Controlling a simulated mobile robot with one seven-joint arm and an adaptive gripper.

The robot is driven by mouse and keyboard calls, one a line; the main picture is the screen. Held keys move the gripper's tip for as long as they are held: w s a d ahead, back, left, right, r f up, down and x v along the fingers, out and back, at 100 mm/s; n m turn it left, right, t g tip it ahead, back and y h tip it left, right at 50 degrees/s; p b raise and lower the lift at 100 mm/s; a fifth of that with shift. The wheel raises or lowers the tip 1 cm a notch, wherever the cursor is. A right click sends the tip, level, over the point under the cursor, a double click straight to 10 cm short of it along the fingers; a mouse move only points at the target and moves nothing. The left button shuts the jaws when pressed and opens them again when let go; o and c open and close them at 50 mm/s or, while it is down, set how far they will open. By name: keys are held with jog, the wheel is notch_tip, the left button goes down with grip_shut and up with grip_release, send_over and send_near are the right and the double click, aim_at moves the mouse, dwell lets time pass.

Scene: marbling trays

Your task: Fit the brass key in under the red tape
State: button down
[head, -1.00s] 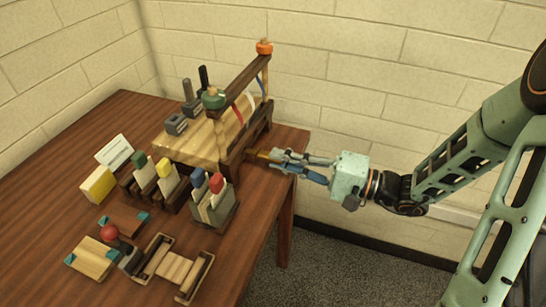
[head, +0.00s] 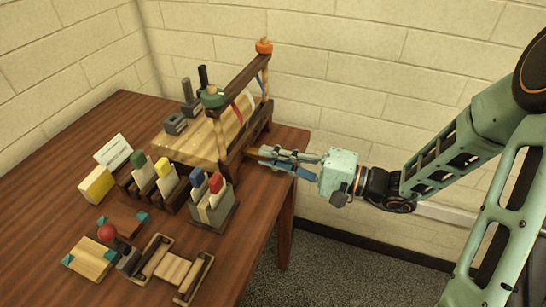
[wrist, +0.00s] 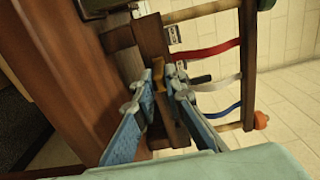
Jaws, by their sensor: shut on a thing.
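My gripper (head: 267,156) is shut on the brass key (wrist: 158,76), whose yellow end shows between the fingertips in the wrist view. In the head view the fingers are at the right side of the dark wooden frame, low down by its base rail. The red tape (head: 238,114) hangs from the frame's top bar, at the near end of the row of tapes. It also shows in the wrist view (wrist: 206,54), to the right of the fingertips. I cannot tell whether the key touches the frame's rail (wrist: 153,40).
White tape (head: 249,101) and blue tape (head: 259,86) hang beyond the red one. A card rack (head: 215,209) with blue and red tabs stands in front of the frame. A roller cradle (head: 178,270) and stamp lie nearer. The table's right edge is below my gripper.

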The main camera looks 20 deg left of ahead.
jog(key=shift+a, duration=0.15)
jog(key=c, duration=1.9)
grip_release()
jog(key=s+d, duration=0.1)
jog(key=d, duration=1.1)
